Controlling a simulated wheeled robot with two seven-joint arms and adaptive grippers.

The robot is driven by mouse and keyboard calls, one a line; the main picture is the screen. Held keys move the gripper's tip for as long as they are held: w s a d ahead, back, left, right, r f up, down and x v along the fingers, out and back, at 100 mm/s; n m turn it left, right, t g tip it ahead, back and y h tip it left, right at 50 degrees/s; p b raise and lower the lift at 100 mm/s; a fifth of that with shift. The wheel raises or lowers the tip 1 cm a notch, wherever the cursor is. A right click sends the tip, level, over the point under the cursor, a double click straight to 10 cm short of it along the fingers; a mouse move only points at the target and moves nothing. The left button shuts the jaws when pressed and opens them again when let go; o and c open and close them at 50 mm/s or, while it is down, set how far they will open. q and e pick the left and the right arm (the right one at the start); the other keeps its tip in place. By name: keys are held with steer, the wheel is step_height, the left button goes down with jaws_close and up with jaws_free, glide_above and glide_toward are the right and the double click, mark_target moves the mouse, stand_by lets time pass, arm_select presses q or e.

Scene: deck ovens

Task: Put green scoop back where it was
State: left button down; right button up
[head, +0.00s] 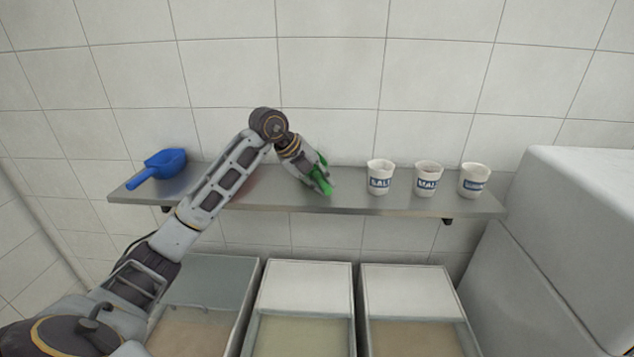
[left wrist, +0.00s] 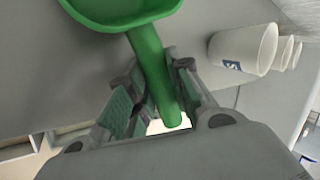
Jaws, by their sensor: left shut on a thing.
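The green scoop (head: 321,177) is at the middle of the metal wall shelf (head: 347,199), mostly hidden by my gripper in the head view. My left gripper (head: 317,181) is shut on its handle. In the left wrist view the green scoop (left wrist: 150,62) shows its handle between the fingers of my left gripper (left wrist: 155,105), with the bowl beyond at the top. I cannot tell whether the scoop touches the shelf. My right gripper is not in view.
A blue scoop (head: 160,167) lies at the shelf's left end. White cups labelled SALT (head: 379,177), MALT (head: 427,178) and a third cup (head: 473,180) stand to the right of my gripper. Open bins (head: 304,284) stand below. A white block (head: 580,220) is at the right.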

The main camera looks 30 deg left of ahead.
arm_select(q)
steer(key=shift+a+f, duration=0.1)
steer(key=shift+a, duration=0.1)
steer(key=shift+d, duration=0.25)
steer(key=c, duration=1.3)
jaws_free()
steer(key=shift+a, duration=0.15)
steer(key=shift+s+a+r, duration=0.15)
steer(key=shift+s+r, duration=0.05)
steer(key=shift+r, duration=0.35)
steer(key=v, duration=1.1)
steer(key=shift+b, duration=0.45)
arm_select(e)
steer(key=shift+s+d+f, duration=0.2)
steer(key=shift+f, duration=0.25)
